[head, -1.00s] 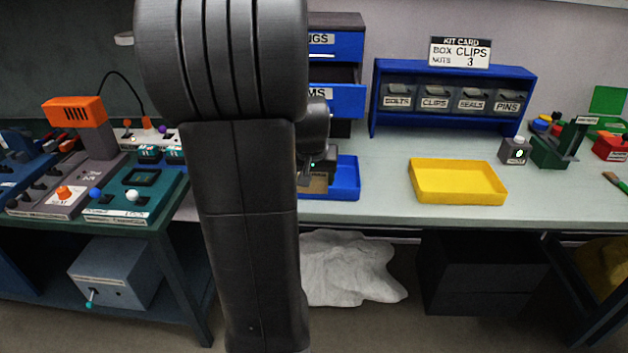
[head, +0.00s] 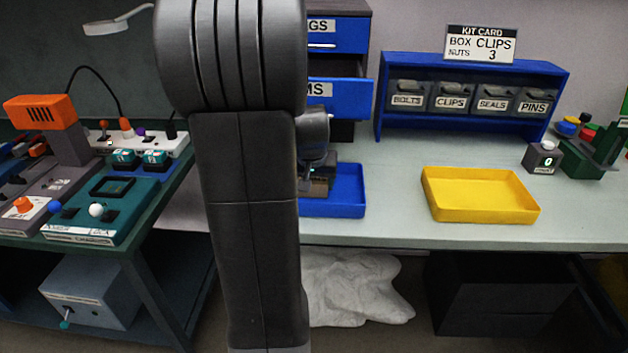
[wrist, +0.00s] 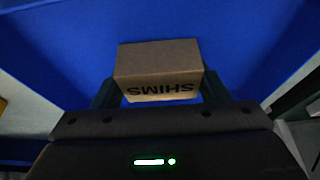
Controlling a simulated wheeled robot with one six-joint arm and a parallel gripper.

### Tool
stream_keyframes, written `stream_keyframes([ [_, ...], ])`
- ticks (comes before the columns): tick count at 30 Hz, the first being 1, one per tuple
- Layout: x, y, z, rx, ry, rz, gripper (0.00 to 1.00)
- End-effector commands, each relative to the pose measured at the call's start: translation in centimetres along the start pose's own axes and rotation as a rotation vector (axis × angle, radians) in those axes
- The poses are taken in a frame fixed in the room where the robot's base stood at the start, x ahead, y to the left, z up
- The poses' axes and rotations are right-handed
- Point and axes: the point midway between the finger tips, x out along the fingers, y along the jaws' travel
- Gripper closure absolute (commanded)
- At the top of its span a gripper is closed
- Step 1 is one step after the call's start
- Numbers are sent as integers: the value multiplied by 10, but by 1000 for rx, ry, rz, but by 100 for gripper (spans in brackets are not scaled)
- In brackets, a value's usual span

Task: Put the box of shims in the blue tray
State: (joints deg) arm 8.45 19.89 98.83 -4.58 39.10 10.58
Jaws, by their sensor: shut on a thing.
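In the wrist view a brown cardboard box marked SHIMS (wrist: 158,68) sits between the two fingers of my gripper (wrist: 160,92), which is shut on it. The blue tray (wrist: 245,40) fills the picture behind the box. In the head view the blue tray (head: 349,192) stands on the pale bench, partly hidden by my arm. My gripper (head: 318,187) is over the tray's left part there. The box is mostly hidden in the head view. I cannot tell whether it touches the tray floor.
A yellow tray (head: 480,208) stands to the right on the bench. Blue drawers (head: 337,90), one pulled out, stand behind the blue tray. A blue rack (head: 470,105) holds several labelled bins. The bench is clear between the two trays.

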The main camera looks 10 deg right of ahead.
Motion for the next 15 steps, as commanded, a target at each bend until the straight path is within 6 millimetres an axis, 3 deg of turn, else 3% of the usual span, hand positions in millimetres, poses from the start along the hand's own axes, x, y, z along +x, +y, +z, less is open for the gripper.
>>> stream_keyframes([
  [10,3,0,1,0,1,0,60],
  [11,3,0,1,0,1,0,30],
  [14,2,0,1,0,1,0,11],
  [15,2,0,1,0,1,0,10],
])
